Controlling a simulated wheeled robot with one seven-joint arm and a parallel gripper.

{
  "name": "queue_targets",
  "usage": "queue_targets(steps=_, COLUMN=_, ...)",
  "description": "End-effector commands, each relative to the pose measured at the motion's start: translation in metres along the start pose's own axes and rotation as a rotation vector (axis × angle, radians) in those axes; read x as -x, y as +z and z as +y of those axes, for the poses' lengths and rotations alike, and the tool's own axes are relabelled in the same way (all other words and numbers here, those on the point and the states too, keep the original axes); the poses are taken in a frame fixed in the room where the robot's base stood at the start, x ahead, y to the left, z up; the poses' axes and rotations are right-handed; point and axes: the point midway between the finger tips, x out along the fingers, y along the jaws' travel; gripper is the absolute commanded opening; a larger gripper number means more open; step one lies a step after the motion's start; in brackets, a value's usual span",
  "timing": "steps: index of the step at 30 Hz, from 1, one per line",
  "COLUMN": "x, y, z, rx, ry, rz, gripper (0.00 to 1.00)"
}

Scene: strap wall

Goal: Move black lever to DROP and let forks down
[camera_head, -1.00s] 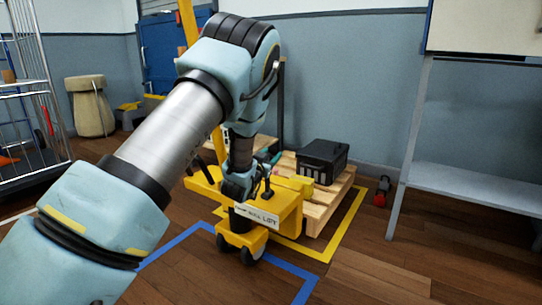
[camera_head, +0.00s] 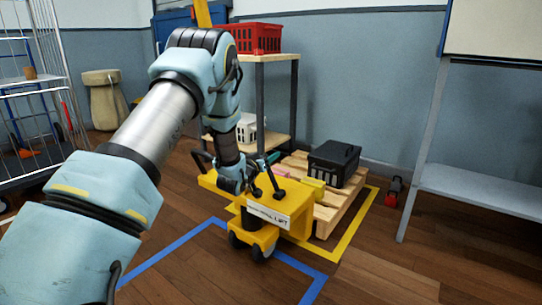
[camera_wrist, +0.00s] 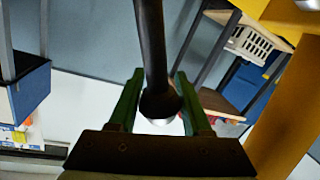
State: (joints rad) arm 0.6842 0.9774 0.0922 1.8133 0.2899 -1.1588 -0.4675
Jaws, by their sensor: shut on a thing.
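The yellow pallet lift (camera_head: 272,236) stands on the floor, with a white sign (camera_head: 268,216) on its front; only the word LIFT is legible. Dark levers with small knobs rise from its top. My gripper (camera_head: 250,186) is down at the lift's top, left of one upright dark stick (camera_head: 275,181). In the wrist view, my green fingers (camera_wrist: 160,102) are shut on the black lever (camera_wrist: 154,50), whose rounded end sits between them. The forks are mostly hidden by the lift body and the pallet. A DROP mark cannot be made out.
A wooden pallet (camera_head: 327,213) with a black case (camera_head: 334,163) stands behind the lift, inside yellow floor tape. A shelf with a red crate (camera_head: 256,38) is behind. Blue tape marks clear floor in front.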

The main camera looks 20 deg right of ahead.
Motion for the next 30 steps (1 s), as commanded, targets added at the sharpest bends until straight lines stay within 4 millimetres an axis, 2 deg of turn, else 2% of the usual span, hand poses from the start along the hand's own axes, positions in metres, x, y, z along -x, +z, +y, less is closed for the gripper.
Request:
queue_targets(steps=11, x=0.0002, y=0.0015, z=-0.0038, rx=0.010, ry=-0.005, rz=-0.004, gripper=0.00)
queue_targets(steps=12, x=0.0002, y=0.0014, z=-0.0039, rx=0.010, ry=-0.006, rz=-0.004, gripper=0.50)
queue_targets(steps=20, x=0.0000, y=0.0010, z=-0.0028, rx=0.009, ry=-0.004, rz=-0.003, gripper=0.78)
queue_targets(steps=30, x=0.0056, y=-0.0005, z=-0.0018, rx=0.008, ry=-0.002, rz=-0.002, gripper=0.78)
